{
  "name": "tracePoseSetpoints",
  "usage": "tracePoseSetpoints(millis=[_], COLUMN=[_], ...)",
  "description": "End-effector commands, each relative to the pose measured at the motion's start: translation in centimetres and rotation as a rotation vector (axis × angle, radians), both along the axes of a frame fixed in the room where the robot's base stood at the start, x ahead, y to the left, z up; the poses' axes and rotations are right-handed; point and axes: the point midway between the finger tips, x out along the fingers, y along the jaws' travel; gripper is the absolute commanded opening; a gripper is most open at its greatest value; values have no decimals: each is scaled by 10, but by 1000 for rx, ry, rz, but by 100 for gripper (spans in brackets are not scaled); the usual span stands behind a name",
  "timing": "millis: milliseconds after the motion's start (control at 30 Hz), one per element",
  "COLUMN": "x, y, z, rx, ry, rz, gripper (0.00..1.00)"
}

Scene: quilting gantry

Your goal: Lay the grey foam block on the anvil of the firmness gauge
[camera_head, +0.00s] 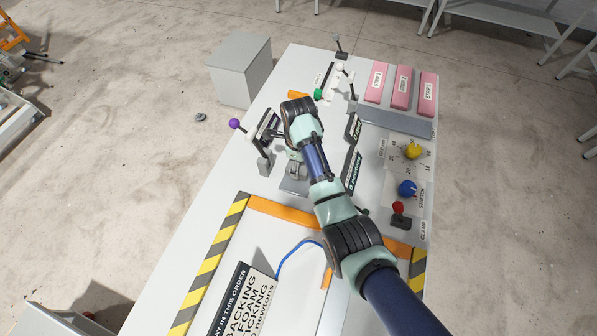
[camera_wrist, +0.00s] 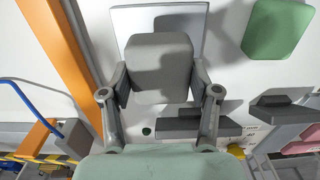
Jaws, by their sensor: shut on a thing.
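The grey foam block (camera_wrist: 160,65) is held between the two fingers of my gripper (camera_wrist: 160,84) in the wrist view. It lies level across the jaws. Behind it is a light grey square plate (camera_wrist: 128,22), which looks like the anvil of the firmness gauge. The block overlaps the plate in that view; I cannot tell whether they touch. In the head view my gripper (camera_head: 296,168) is low over the plate (camera_head: 292,187), and my arm hides much of it. The block is not clear there.
A lever with a purple knob (camera_head: 234,124) stands left of my gripper. Pink strips (camera_head: 401,88), a yellow knob (camera_head: 413,152) and a blue knob (camera_head: 407,188) are at the right. An orange bar (camera_head: 275,211) runs nearby.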

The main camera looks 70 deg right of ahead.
Motion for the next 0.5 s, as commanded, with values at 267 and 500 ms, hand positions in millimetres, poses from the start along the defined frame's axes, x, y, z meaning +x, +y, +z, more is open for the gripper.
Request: tracePoseSetpoints(millis=[267, 500], x=[0, 0], y=[0, 0], z=[-42, -41], rx=[1, 0], ry=[1, 0], rz=[0, 0], gripper=[50, 50])
